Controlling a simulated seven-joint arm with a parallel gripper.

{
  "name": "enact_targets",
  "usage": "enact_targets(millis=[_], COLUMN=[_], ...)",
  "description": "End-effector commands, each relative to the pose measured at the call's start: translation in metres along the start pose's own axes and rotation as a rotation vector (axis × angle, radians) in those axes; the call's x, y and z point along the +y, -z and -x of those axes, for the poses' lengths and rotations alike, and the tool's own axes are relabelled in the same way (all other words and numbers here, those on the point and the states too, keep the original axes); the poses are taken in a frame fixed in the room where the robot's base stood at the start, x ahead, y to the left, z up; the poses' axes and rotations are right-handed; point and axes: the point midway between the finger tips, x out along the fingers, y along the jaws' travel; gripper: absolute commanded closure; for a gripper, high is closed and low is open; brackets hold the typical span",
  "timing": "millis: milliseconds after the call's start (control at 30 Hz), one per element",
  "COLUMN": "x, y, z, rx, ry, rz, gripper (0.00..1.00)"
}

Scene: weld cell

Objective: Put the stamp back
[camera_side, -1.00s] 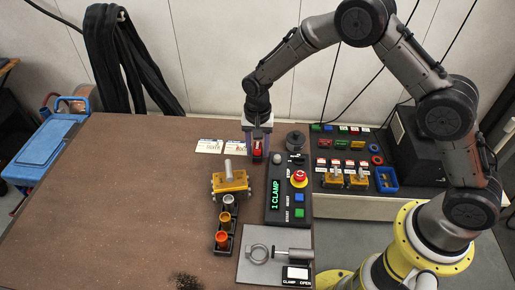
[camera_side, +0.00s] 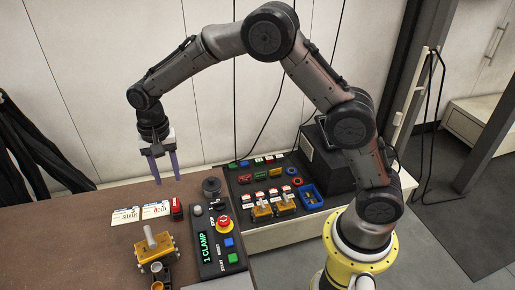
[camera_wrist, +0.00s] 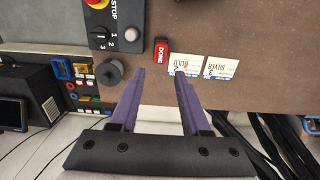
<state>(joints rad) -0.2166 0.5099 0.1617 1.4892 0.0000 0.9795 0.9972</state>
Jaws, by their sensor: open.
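The red stamp (camera_side: 176,209), marked DONE, is at the back of the brown table, between the white cards and the control box. It also shows in the wrist view (camera_wrist: 161,50), just beyond my fingertips. My gripper (camera_side: 166,181) is open and empty, raised above the stamp, with its two purple fingers pointing down. In the wrist view my gripper (camera_wrist: 160,73) has a clear gap between its fingers, and the stamp is apart from them. The stamp's underside is hidden.
Cards marked GOLD (camera_side: 156,210) and SILVER (camera_side: 125,217) lie left of the stamp. The control box (camera_side: 208,258) with its red stop button (camera_side: 222,223) is to the right. A round black piece (camera_side: 211,187) stands behind it. A yellow fixture (camera_side: 155,254) sits in front.

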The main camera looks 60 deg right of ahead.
Motion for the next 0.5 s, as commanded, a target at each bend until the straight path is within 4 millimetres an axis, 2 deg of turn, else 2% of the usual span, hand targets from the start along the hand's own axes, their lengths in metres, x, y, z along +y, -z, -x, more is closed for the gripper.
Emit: enact_targets(millis=[167,300,500], x=[0.024,0.068,0.139], y=[-0.004,-0.017,-0.048], z=[0.040,0.090,0.140], rx=[0.031,0.083,0.177], ry=[0.043,0.095,0.154], rz=[0.065,0.178,0.351], gripper=[0.53,0.53,0.53])
